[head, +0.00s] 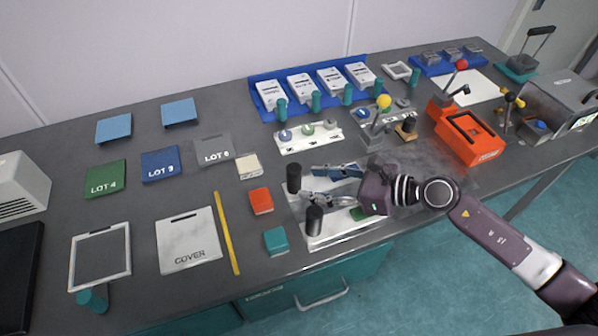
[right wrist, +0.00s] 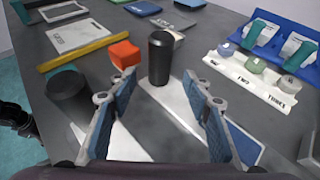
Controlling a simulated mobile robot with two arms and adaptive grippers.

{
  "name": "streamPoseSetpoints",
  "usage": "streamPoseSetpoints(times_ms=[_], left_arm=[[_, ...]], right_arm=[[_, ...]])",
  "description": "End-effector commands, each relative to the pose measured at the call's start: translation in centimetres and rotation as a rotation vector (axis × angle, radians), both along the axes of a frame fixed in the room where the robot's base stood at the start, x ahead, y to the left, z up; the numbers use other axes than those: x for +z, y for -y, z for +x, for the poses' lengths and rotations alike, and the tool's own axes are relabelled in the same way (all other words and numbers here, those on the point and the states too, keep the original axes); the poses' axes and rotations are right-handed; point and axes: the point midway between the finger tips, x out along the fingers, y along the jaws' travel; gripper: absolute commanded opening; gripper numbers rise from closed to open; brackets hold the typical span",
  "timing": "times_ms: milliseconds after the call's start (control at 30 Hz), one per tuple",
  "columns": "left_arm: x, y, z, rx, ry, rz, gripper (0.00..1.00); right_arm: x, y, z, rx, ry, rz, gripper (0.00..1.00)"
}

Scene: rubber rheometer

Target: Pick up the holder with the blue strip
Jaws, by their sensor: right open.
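A flat blue patch (right wrist: 246,143) lies at the board's back side in the right wrist view. A green patch (head: 361,214) lies at its front side. I cannot tell whether the blue patch is the holder's strip. My right gripper (head: 308,185) is open, low over the board, its blue-padded fingers pointing left. The back post (right wrist: 160,58) stands beyond and between the fingertips, apart from them. My left gripper is not in view.
A red block (head: 261,201) and a teal block (head: 276,241) lie left of the board. A white rack with round knobs (head: 308,140) stands behind it, before a blue tray (head: 263,110). An orange device (head: 472,140) stands to the right.

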Motion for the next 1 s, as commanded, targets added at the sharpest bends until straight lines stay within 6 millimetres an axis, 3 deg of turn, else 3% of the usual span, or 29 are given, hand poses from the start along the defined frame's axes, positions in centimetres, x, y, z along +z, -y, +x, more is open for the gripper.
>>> streamPoseSetpoints(times_ms=[200,300,400,667,933,1000], left_arm=[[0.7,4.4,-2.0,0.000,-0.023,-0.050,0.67],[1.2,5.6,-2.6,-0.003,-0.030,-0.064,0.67],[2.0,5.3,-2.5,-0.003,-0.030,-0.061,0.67],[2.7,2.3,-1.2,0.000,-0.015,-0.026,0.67],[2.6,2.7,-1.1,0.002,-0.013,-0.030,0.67],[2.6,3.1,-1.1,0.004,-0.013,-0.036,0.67]], right_arm=[[-0.5,-1.9,0.9,0.000,-0.001,0.004,0.46],[-0.7,-2.7,1.2,0.001,-0.001,0.005,0.46],[-0.9,-3.8,1.8,0.000,-0.003,0.006,0.46],[-2.2,-6.1,2.9,-0.002,-0.001,0.005,0.46],[-2.4,-6.3,3.0,0.000,-0.001,0.005,0.46],[-2.4,-6.3,3.0,-0.001,-0.002,0.005,0.38]])
